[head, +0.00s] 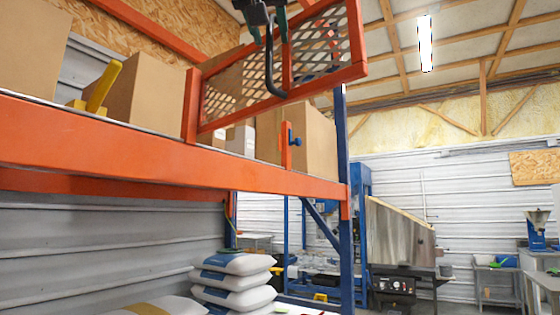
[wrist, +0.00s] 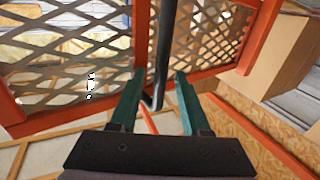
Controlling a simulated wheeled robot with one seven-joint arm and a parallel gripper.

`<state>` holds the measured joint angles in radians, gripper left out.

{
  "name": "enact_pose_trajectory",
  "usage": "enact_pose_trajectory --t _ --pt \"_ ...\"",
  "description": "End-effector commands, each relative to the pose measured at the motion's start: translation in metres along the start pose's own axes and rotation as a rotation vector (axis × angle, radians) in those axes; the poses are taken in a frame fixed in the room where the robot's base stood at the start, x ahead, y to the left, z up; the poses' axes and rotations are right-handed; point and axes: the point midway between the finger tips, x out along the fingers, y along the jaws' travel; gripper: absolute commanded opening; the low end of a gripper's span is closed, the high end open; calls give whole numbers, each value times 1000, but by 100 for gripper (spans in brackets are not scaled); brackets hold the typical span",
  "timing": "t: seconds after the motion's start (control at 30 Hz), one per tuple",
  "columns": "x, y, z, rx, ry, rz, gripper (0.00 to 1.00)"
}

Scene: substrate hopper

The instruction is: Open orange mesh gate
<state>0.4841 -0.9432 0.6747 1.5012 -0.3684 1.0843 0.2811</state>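The orange mesh gate (head: 318,93) stands at an angle to the shelf's front beam in the head view. Its left side meets an orange post (head: 192,105), and its right end is out and apart from the short post with a blue knob (head: 295,139). A black bar handle (head: 270,70) runs down the gate's face. My gripper (head: 266,30) is at the handle's upper part, at the top edge of the head view. In the wrist view, the green fingers of my gripper (wrist: 160,76) are apart, one on each side of the handle (wrist: 164,35), with gaps visible.
The orange shelf beam (head: 150,152) crosses below the gate. Cardboard boxes (head: 145,92) and a yellow handled item (head: 102,88) sit on the shelf. White sacks (head: 232,280) are stacked below. A blue upright (head: 346,215) stands at the shelf's right end; floor beyond holds machines.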

Motion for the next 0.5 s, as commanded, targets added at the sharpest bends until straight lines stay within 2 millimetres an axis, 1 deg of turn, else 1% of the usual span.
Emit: enact_pose_trajectory --t 0.27,0.37,0.5 --pt "-2 0 0 1 -1 0 46" --pt "-11 0 0 0 1 0 46" --pt "-37 -1 0 1 3 -2 46"
